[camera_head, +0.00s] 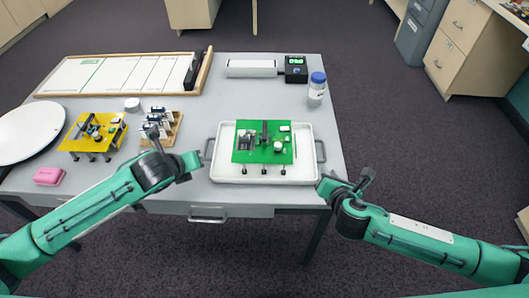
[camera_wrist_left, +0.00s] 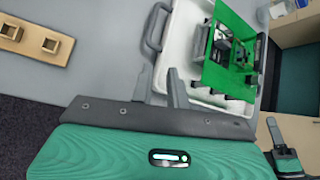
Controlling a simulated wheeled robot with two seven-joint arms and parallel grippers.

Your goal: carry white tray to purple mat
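The white tray (camera_head: 226,170) lies flat near the table's front right, with a dark handle at each side. A green board (camera_head: 246,150) with small parts stands on it. My left gripper (camera_wrist_left: 160,74) is open and empty in the left wrist view, near the tray's left handle (camera_wrist_left: 154,27), apart from it. In the head view it is left of the tray. My right gripper (camera_head: 347,179) appears open, just right of and in front of the tray's right handle (camera_head: 320,151). No purple mat shows in either view.
The grey table (camera_head: 225,98) also holds a yellow board (camera_head: 97,133), a wooden rack (camera_head: 172,128), a pink block (camera_head: 49,176), a white round disc (camera_head: 28,132), a whiteboard (camera_head: 110,76), a blue-capped jar (camera_head: 316,92) and a small black device (camera_head: 296,69).

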